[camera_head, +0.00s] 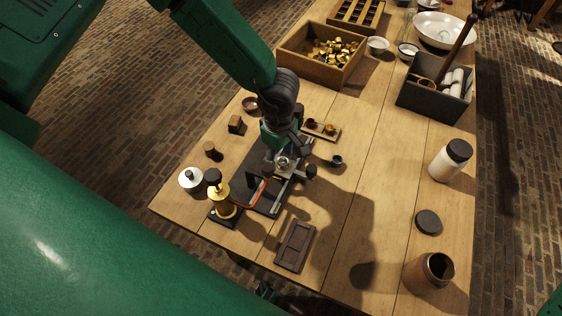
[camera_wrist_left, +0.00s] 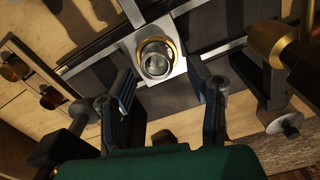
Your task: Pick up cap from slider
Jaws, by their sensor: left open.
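The slider (camera_wrist_left: 178,72) is a pale metal block on a dark rail fixture; it also shows in the head view (camera_head: 270,168). A small round shiny cap (camera_wrist_left: 156,62) sits on the slider, with a brass ring at its edge; in the head view the cap (camera_head: 283,162) is small and partly shaded. My left gripper (camera_wrist_left: 160,88) is open and empty. Its two fingers are apart on either side of the slider's near edge, with the cap between and just beyond them. In the head view my left gripper (camera_head: 284,155) is over the fixture. My right gripper is not seen.
A small tray (camera_head: 325,131) with round parts lies behind. A brown tray (camera_head: 295,246) lies in front. The table's middle right is mostly clear.

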